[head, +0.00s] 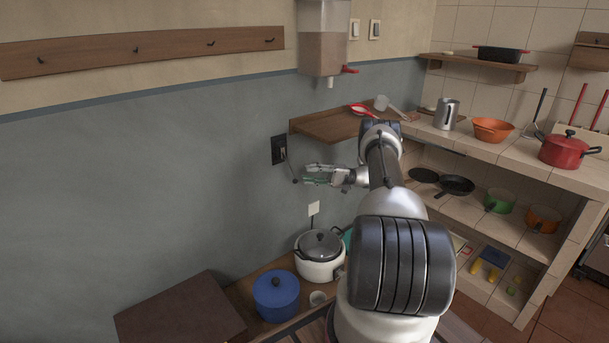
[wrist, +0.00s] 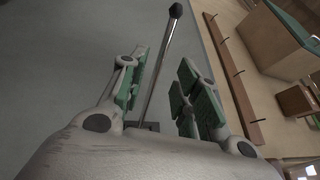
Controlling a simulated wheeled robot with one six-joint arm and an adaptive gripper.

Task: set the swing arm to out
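The swing arm (head: 290,168) is a thin metal rod on a dark wall plate (head: 278,150). It slants down and right from the plate to a small dark knob. In the wrist view the rod (wrist: 160,75) runs lengthwise between my fingers, with its dark knob past the fingertips. My gripper (head: 306,175) is beside the rod's lower end, at its right in the head view. In the wrist view my gripper (wrist: 163,62) is open, with green pads on both sides of the rod and visible gaps. I cannot tell whether either pad touches it.
A wooden shelf (head: 325,127) juts from the wall just above my gripper, with a dispenser (head: 323,45) over it. Below stand a white pot (head: 320,268) and a blue pot (head: 276,296). The grey wall left of the plate is bare.

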